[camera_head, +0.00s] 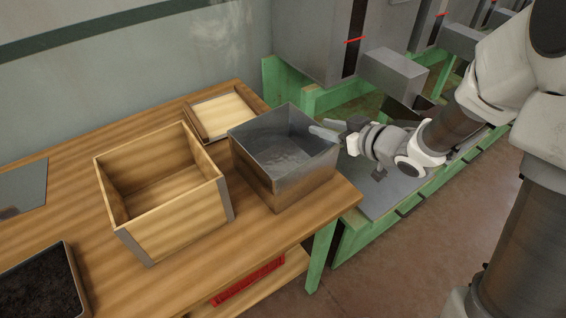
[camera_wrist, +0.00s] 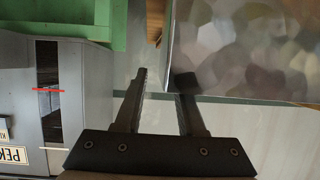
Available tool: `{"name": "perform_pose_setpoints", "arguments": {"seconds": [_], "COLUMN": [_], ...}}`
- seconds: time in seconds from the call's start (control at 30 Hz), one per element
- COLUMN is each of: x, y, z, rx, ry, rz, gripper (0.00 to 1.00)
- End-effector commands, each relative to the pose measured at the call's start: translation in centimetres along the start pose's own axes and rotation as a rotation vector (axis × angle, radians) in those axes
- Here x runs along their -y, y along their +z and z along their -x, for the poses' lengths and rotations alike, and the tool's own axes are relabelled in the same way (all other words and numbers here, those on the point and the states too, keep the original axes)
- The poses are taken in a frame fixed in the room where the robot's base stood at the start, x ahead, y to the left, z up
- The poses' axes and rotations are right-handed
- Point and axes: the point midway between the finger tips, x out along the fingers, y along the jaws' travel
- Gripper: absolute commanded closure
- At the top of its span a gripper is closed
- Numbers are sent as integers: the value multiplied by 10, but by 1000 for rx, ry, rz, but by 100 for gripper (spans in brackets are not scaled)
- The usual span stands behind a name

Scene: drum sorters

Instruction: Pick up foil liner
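The foil liner (camera_head: 285,150) is a shiny grey, open-topped box shape near the right end of the wooden table in the head view. Its lower outer sides look brown, and I cannot tell whether that is wood or reflection. In the wrist view its mottled metallic surface (camera_wrist: 245,45) fills the upper right. My gripper (camera_head: 325,132) is at the liner's right rim in the head view. In the wrist view my gripper (camera_wrist: 165,80) has its two fingers apart, with a clear gap. The right fingertip overlaps the liner's edge in the picture; contact cannot be told.
An empty wooden box (camera_head: 180,238) stands left of the liner, and a shallow wooden tray (camera_head: 200,139) behind it. A dark-filled tray (camera_head: 72,262) is at the front left. Grey machines (camera_head: 318,40) on green frames (camera_head: 290,92) stand behind and right. The floor (camera_head: 420,260) ahead is clear.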

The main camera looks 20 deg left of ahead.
Motion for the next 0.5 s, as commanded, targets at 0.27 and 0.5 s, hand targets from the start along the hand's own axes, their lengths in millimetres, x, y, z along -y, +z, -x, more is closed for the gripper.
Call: {"name": "perform_pose_setpoints", "arguments": {"seconds": [0.27, 0.5], "x": [2, 2], "y": [2, 2], "z": [-31, -31], "rx": [0, 0], "ry": [0, 1], "rz": [0, 0], "gripper": [61, 67]}}
